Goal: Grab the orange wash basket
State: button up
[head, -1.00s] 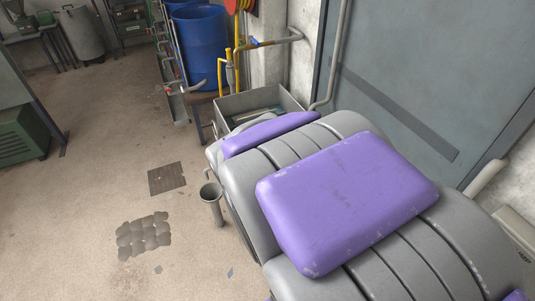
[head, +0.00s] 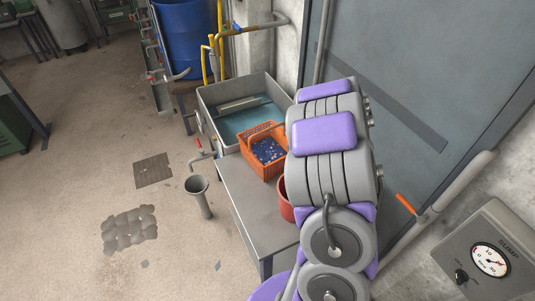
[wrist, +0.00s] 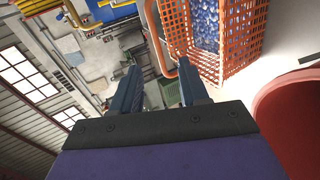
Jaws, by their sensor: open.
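The orange wash basket (head: 257,164) stands on the grey metal bench, filled with small blue and white pieces (head: 268,150). Its handle arches above the rim. In the wrist view the mesh wall of the basket (wrist: 255,40) fills the upper right. My gripper (wrist: 158,70) shows there with two dark blue fingers, spread apart and empty. A bent orange bar, seemingly the handle (wrist: 152,30), runs down the picture to the gap between the fingertips. I cannot tell whether it is truly between them. In the head view my arm hides the gripper.
A grey sink (head: 225,95) adjoins the bench (head: 235,190) behind the basket. A red bucket (head: 286,205) stands right beside the basket, partly behind my arm; it is close on the right in the wrist view (wrist: 292,125). A grey wall panel (head: 400,90) borders the right.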

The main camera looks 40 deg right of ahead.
jog(key=w+f+t+y+b, duration=0.1)
jog(key=w+f+b, duration=0.2)
jog(key=w, duration=1.2)
notch_tip(320, 180, down, 3)
jog(key=shift+w+d+f+n, duration=0.1)
jog(key=shift+w+d+n, duration=0.2)
jog(key=shift+w+d, duration=0.15)
jog(key=shift+c, duration=0.2)
jog(key=c, duration=0.7)
grip_shut()
jog(key=shift+s+a+f, duration=0.1)
jog(key=shift+s+f, duration=0.05)
